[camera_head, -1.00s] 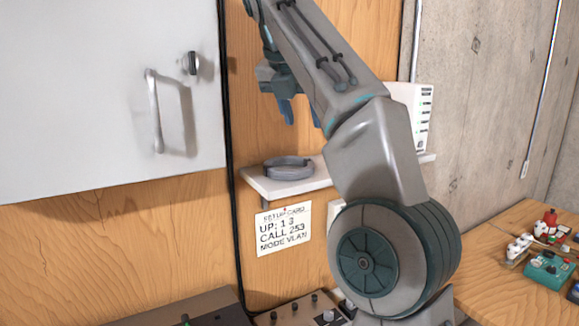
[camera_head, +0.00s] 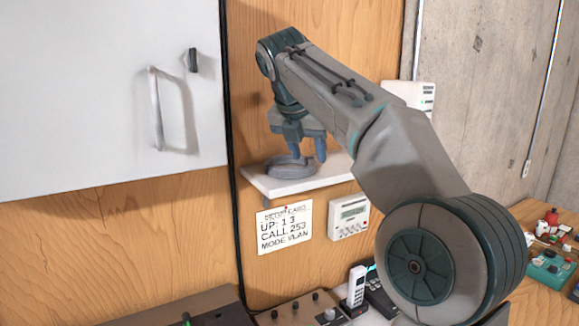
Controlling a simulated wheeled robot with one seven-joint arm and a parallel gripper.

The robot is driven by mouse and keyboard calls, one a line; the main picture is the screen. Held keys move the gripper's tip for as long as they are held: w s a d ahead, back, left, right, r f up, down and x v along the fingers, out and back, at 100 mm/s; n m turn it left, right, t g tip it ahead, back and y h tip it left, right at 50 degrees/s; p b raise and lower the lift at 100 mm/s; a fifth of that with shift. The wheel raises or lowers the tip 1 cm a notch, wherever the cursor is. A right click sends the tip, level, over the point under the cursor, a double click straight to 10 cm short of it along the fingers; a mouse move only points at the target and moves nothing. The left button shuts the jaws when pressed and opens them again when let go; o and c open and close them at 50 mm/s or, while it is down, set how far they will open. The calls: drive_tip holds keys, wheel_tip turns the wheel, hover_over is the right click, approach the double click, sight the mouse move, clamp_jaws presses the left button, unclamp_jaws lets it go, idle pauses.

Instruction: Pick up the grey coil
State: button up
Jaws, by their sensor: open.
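The grey coil (camera_head: 283,167) lies flat on a small white wall shelf (camera_head: 285,187), near the shelf's left half. My gripper (camera_head: 307,155) points down over the coil's right side. Its blue fingers are apart and reach down to about the coil's height. One finger appears inside or behind the coil's ring and the other to its right. I cannot tell whether the fingers touch the coil. My arm hides the right part of the shelf.
A white cabinet door with a handle (camera_head: 156,110) is at left. A black cable (camera_head: 228,130) runs beside the shelf. A setup card (camera_head: 284,228) and a thermostat-like box (camera_head: 349,217) hang below. Phones and panels sit on the desk.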

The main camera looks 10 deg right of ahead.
drive_tip(key=shift+x, duration=1.45)
drive_tip(key=shift+a, duration=0.1)
drive_tip(key=shift+c, duration=0.2)
clamp_jaws()
drive_tip(key=shift+r, duration=0.15)
drive_tip(key=shift+r, duration=0.9)
wheel_tip(320, 180, up, 2)
drive_tip(key=s+d+r, duration=0.7)
drive_tip(key=s+d, duration=0.1)
drive_tip(key=shift+d+b, duration=0.2)
drive_tip(key=shift+b, duration=0.25)
